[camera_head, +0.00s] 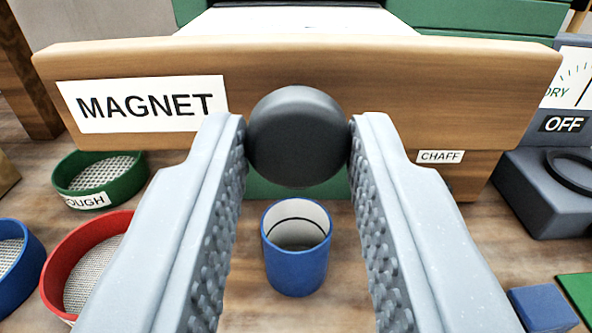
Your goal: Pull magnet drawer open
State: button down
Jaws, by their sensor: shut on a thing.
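The magnet drawer (400,85) has a wooden front with a white MAGNET label (144,104) on its left part. Its round black knob (296,137) sits at the middle of the front. My gripper (298,140) is shut on the knob, with one grey finger on each side of it. Behind the top edge of the front, a white surface shows between green sides. I cannot tell how far the drawer stands out.
A blue cup (296,250) stands below the knob, between my fingers. Green (98,178), red (85,262) and blue (18,265) sieves lie at left. A CHAFF label (440,157) is under the drawer. A grey box (550,195) and a dial reading OFF (563,124) are at right.

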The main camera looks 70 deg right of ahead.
jog(key=shift+w+a+r, duration=0.1)
jog(key=shift+w+r, duration=0.05)
jog(key=shift+w, duration=0.05)
jog(key=c, duration=1.4)
grip_release()
jog(key=shift+o, duration=1.3)
jog(key=shift+w, duration=0.1)
jog(key=v, duration=1.4)
